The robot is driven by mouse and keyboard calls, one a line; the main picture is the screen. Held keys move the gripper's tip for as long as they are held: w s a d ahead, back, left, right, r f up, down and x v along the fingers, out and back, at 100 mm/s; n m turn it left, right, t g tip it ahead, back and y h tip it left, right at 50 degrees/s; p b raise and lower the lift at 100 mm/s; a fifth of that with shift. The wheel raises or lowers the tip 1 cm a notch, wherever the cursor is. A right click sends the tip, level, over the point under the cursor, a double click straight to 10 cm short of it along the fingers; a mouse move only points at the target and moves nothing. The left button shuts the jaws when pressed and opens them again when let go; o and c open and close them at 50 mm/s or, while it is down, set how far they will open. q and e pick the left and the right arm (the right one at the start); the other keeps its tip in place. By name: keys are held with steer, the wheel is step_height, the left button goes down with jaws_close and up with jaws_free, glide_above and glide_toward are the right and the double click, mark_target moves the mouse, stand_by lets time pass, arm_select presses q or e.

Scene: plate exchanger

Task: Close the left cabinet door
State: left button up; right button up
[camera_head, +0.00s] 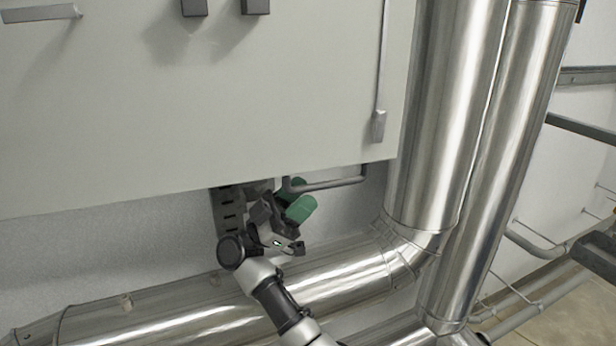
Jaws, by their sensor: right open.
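A large pale grey cabinet (200,110) fills the upper left, seen from close up. Its face is flat, and its lower edge slopes slightly up to the right. I cannot tell where a left door begins or ends, or how far it stands open. A short grey bar (40,14) sits on the face at the top left. My right gripper (272,212) is open and empty, just below the cabinet's lower edge, with its fingers pointing up. I cannot tell whether it touches the cabinet. My left gripper is not in view.
A green part (299,204) and a grey bent tube (335,184) are close beside my right gripper. Shiny metal pipes run below (150,312) and upright at the right (450,110). Two dark blocks show at the top (256,6), and a latch rod (379,125) at the right.

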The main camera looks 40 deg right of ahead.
steer(key=shift+p+x, duration=0.45)
steer(key=shift+x, duration=0.75)
steer(key=shift+a, duration=0.1)
jaws_close()
